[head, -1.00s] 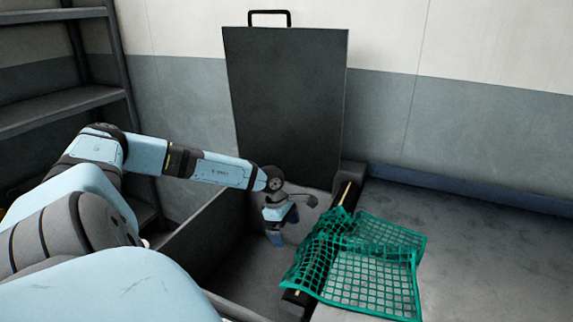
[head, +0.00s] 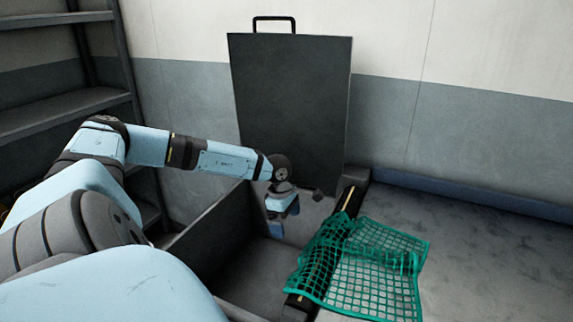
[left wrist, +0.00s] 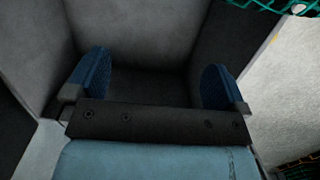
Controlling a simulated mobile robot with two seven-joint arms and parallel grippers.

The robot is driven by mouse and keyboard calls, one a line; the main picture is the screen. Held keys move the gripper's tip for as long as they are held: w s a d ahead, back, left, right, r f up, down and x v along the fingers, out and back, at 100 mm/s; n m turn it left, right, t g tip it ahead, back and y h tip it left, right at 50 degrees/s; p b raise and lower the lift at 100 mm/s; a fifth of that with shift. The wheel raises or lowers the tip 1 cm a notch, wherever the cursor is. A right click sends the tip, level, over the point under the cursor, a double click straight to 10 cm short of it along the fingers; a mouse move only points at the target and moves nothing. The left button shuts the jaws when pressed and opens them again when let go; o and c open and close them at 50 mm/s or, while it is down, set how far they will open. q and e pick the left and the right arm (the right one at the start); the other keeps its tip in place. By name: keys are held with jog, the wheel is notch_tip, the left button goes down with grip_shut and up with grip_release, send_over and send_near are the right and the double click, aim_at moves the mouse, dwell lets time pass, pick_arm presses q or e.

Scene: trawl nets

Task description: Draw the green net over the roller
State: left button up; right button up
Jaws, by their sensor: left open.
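The green net (head: 370,283) lies on the grey table, with its left part bunched over the dark roller (head: 349,200) along the table's left edge. A corner of the net also shows at the top right of the left wrist view (left wrist: 262,4). My left gripper (head: 276,229) hangs over the open bin, left of the roller and apart from the net. In the left wrist view its two blue fingers (left wrist: 155,82) are wide apart with nothing between them. My right gripper is not in view.
The dark bin (head: 212,226) stands open left of the roller, with its upright black lid (head: 290,100) behind it. The grey table (head: 480,250) is bare right of the net. A shelf rack (head: 60,112) stands at the far left.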

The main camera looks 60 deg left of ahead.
pick_arm(q)
notch_tip(320, 180, up, 12)
jog(key=s+a, duration=0.1)
jog(key=shift+a+r, duration=0.15)
jog(key=shift+a, duration=0.1)
